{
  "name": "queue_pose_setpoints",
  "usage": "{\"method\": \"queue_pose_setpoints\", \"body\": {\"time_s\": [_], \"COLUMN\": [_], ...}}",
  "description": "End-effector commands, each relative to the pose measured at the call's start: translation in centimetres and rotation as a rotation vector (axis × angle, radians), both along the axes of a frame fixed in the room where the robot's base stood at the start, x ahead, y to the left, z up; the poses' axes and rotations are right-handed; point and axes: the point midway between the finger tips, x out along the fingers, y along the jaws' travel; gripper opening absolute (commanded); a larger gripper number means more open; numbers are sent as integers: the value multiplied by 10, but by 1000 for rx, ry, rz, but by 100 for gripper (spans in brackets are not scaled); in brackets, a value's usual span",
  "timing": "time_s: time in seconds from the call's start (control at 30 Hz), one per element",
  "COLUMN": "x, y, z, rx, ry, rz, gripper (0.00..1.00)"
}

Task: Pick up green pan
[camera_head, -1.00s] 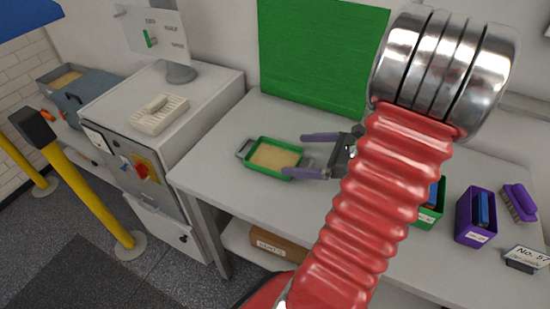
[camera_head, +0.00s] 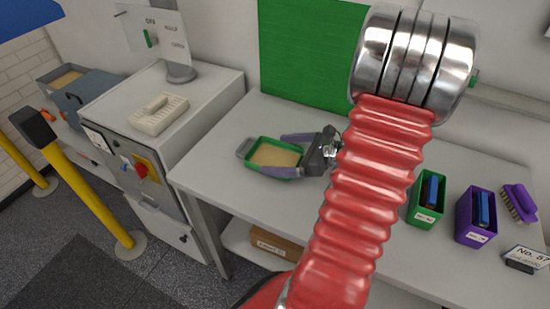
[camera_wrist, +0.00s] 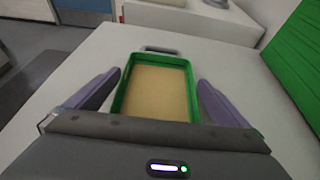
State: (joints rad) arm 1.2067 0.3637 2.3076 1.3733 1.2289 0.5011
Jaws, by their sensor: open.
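The green pan (camera_head: 273,155) is a rectangular tray with a green rim, a tan inside and a grey handle on its far left end. It sits on the light grey table near the left edge. My gripper (camera_head: 283,154) is open, with its two purple fingers at the right end of the pan, one along each long side. In the wrist view the pan (camera_wrist: 158,68) lies between the spread fingers of my gripper (camera_wrist: 158,92). The pan's near end is hidden by the gripper body.
A green board (camera_head: 308,55) stands behind the table. A green box (camera_head: 424,205), a purple box (camera_head: 474,222) and a purple brush (camera_head: 518,203) sit on the right. A white cabinet (camera_head: 195,98) with a red knob stands to the left. The table around the pan is clear.

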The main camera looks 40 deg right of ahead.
Motion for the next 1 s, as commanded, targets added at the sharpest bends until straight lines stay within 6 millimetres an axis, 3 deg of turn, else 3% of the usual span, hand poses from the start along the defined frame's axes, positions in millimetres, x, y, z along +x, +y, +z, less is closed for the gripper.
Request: {"method": "queue_pose_setpoints", "body": {"time_s": [0.4,1.0], "x": [39,41], "y": [16,17], "z": [-15,-16], "rx": [2,0], "ry": [1,0], "rz": [1,0], "gripper": [100,99]}}
